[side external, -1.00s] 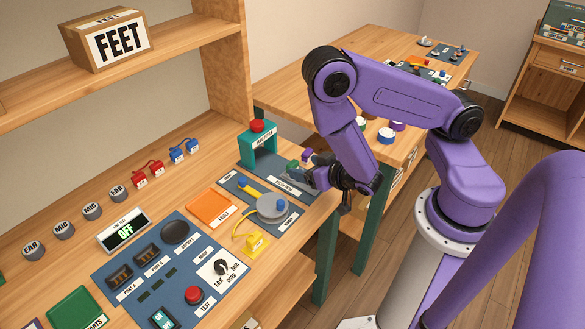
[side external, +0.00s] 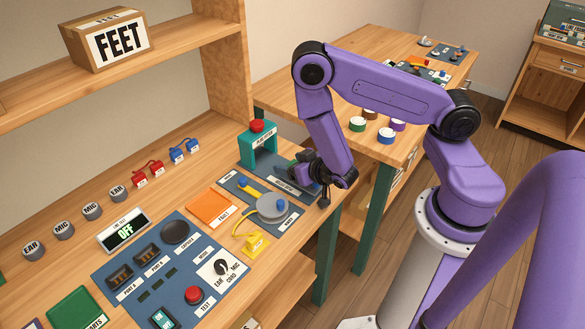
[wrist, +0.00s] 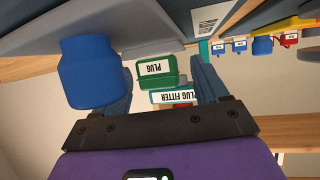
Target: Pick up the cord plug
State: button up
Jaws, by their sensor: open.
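A small green block labelled PLUG (wrist: 158,70) shows in the wrist view between my gripper's two fingers, beyond the palm. My gripper (wrist: 162,78) is open and I see no contact with the block. In the side view my gripper (side external: 303,173) is low over the bench, at the right end of the blue panels, and it hides most of the block. The teal plug fitter (side external: 246,156) with a red button stands just behind and left of it. A yellow labelled piece (side external: 256,243) on a yellow cord lies nearer the front edge.
A grey disc with a blue knob (side external: 281,205) is just in front of my gripper; a blue knob (wrist: 88,72) looms beside the left finger in the wrist view. An orange pad (side external: 211,207) and a control panel (side external: 205,252) lie to the left.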

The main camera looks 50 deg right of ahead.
jog(key=c, duration=1.2)
jog(key=shift+r, duration=0.1)
